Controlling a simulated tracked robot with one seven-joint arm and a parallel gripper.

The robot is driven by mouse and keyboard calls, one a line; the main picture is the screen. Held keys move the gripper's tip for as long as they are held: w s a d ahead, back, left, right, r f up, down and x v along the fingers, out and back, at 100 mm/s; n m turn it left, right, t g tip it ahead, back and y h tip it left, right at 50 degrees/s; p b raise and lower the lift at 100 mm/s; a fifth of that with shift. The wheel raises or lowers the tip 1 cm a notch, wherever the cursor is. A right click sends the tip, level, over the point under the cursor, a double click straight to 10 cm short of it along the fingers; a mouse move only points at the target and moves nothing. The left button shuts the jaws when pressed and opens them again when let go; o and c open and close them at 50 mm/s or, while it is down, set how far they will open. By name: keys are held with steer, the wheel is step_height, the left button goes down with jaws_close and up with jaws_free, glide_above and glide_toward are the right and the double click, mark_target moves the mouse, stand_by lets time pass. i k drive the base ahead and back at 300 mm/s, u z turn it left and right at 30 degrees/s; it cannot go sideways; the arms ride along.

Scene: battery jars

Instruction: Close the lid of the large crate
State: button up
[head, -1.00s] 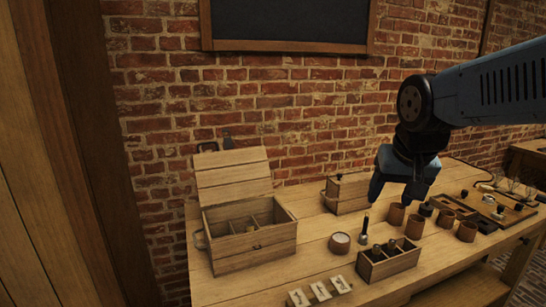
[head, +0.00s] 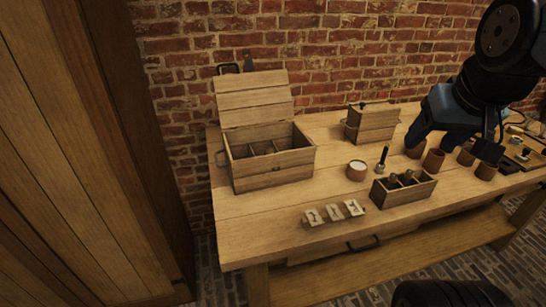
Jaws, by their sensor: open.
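The large crate (head: 272,172) stands on the left part of the table, with dividers inside forming compartments. Its planked lid (head: 252,100) stands open, tilted up and back toward the brick wall. My gripper (head: 455,150) is at the right, above the clay jars and well to the right of the crate. It is open, and I see nothing between its fingers. Part of the crate's inside is hidden by its front wall.
A smaller closed box (head: 371,124) stands at the back. A small round jar (head: 357,170), a dark upright tool (head: 382,160), a divided box (head: 404,188) and marked tiles (head: 334,213) lie in front. Clay cups (head: 433,161) stand at the right. The table's front-left corner is clear.

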mark_target(278, 94)
steer(key=k, duration=1.3)
steer(key=u, duration=0.45)
steer(key=i, duration=0.85)
steer(key=u, duration=0.55)
steer(key=i, duration=0.85)
steer(key=z, duration=0.35)
